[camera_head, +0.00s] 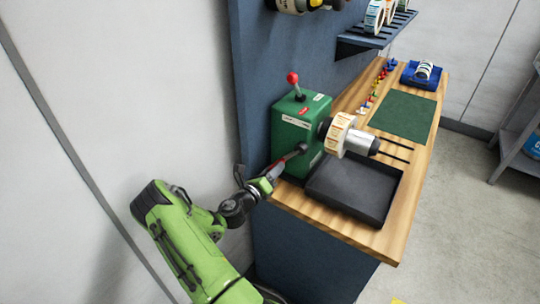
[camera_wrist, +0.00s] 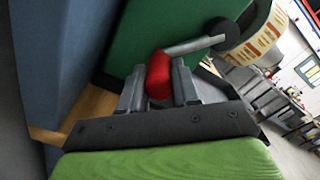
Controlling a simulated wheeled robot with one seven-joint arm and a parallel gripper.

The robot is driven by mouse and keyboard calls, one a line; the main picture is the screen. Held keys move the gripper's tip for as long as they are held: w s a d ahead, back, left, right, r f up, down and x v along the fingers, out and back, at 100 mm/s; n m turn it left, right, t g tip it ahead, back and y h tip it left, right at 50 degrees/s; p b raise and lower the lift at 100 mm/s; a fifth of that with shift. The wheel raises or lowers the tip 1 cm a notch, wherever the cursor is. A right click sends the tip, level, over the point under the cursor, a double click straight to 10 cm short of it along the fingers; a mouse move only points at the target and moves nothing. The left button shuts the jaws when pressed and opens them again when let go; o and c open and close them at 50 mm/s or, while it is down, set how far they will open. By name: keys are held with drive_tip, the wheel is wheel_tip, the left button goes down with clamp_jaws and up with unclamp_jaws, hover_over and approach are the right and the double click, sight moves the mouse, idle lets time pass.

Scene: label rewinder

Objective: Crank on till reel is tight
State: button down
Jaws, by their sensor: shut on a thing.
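The green label rewinder (camera_head: 298,128) stands on the wooden bench, with a lever with a red knob (camera_head: 292,77) upright on its top. Its crank shows a grey arm (camera_wrist: 195,45) and a red handle (camera_wrist: 158,75) in the wrist view. My gripper (camera_wrist: 160,88) is shut on the red handle, one finger on each side of it. The head view shows my gripper (camera_head: 272,172) at the rewinder's near side. The label reel (camera_head: 340,134), white with orange labels, sits on the spindle before a silver hub (camera_head: 362,143). Whether its wrap is tight cannot be seen.
A black tray (camera_head: 352,222) lies on the bench below the spindle. Behind it are a green mat (camera_head: 403,113), small coloured pieces and a blue holder (camera_head: 421,76) with a roll. A blue panel (camera_head: 258,60) rises beside the rewinder.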

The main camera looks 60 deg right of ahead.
drive_tip(key=n+p, duration=0.1)
drive_tip(key=s+n+p, duration=0.1)
drive_tip(key=s+f+n, duration=0.1)
drive_tip(key=shift+s+a+f+n+p, duration=0.1)
drive_tip(key=shift+s+a+n+p, duration=0.15)
drive_tip(key=shift+n+p, duration=0.15)
drive_tip(key=shift+s+a+f+n+p, duration=0.15)
drive_tip(key=shift+s+f+n+p, duration=0.1)
drive_tip(key=shift+s+n+p, duration=0.7)
drive_tip(key=shift+s+a+f+n+p, duration=0.15)
drive_tip(key=shift+s+n+p, duration=0.4)
drive_tip(key=shift+n, duration=0.7)
drive_tip(key=shift+s+f, duration=0.1)
drive_tip(key=shift+s, duration=0.05)
drive_tip(key=c, duration=0.8)
unclamp_jaws()
drive_tip(key=w+a, duration=0.2)
drive_tip(key=a, duration=1.3)
drive_tip(key=shift+w+a+b, duration=0.25)
drive_tip(key=shift+w+b, duration=0.05)
